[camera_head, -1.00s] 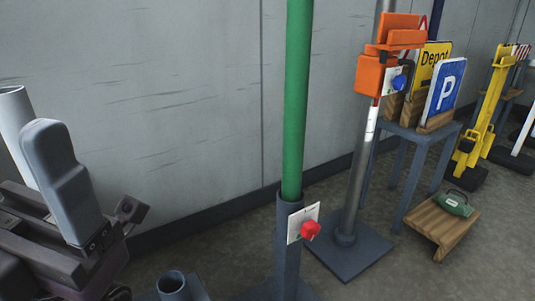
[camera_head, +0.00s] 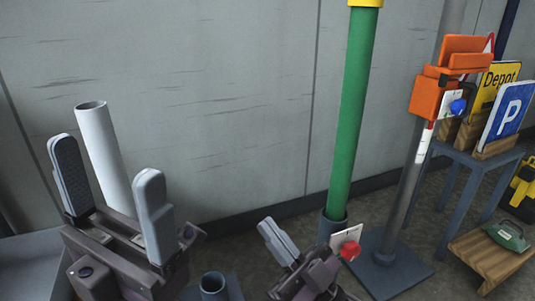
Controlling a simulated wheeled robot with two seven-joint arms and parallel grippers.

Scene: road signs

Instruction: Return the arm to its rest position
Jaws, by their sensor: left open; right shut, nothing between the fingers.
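My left gripper (camera_head: 112,192) is at the lower left, its two grey fingers pointing up and spread apart. It is open, and a white tube (camera_head: 105,150) stands behind the gap between its fingers. My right gripper (camera_head: 279,242) is at the bottom centre, its fingers together and empty. It is just left of the green pole (camera_head: 352,115), apparently apart from it. The green pole stands in a dark socket (camera_head: 331,230) with a white plate (camera_head: 346,238) and a red knob (camera_head: 350,251). The rest of both arms is mostly outside the picture.
An empty dark socket (camera_head: 213,285) stands between my grippers. To the right are a grey post (camera_head: 405,190) with an orange box (camera_head: 426,97), a table (camera_head: 462,158) with Depot (camera_head: 499,82) and P (camera_head: 507,116) signs, and a wooden stool (camera_head: 487,258) bearing a green case (camera_head: 507,237).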

